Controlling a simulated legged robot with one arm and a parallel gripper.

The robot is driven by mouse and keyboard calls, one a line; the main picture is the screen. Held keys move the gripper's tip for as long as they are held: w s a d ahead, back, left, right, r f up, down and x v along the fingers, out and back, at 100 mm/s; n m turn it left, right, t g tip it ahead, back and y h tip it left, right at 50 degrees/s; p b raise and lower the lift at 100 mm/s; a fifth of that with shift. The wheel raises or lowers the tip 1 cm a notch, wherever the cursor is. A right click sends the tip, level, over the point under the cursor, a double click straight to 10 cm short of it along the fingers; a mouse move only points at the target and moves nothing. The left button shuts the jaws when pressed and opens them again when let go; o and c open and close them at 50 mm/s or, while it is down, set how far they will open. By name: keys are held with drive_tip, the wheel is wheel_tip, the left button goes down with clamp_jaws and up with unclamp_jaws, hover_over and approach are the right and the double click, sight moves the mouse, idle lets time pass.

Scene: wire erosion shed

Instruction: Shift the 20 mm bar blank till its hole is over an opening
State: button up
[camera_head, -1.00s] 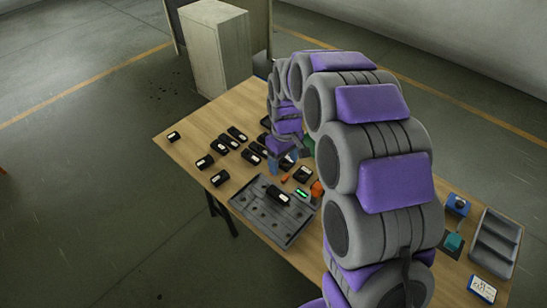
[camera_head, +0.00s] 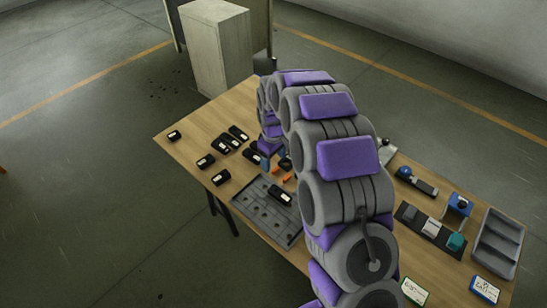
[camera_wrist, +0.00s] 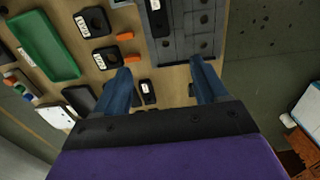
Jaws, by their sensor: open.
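A grey plate with several round openings (camera_head: 262,219) lies at the table's front left. A black block with a white label (camera_head: 281,197) lies on it; in the wrist view this block (camera_wrist: 157,20) is at the top, on the plate (camera_wrist: 202,45). Its label is too small to read, so I cannot tell whether it is the 20 mm blank or where its hole lies. My gripper (camera_wrist: 160,66) is open with blue fingers, off the plate's edge. A small black labelled block (camera_wrist: 147,92) shows between the fingers, below them and apart. In the head view my arm mostly hides the gripper.
Several more black labelled blocks (camera_head: 238,132) stand on the wooden table (camera_head: 190,128). A grey compartment tray (camera_head: 497,246) and blue-topped tools (camera_head: 458,205) are at the right.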

sight(273, 188)
wheel_tip(273, 188, down, 17)
drive_tip(key=b, duration=0.3)
drive_tip(key=shift+f, duration=0.2)
drive_tip(key=shift+c, duration=0.2)
clamp_jaws()
idle(0.7)
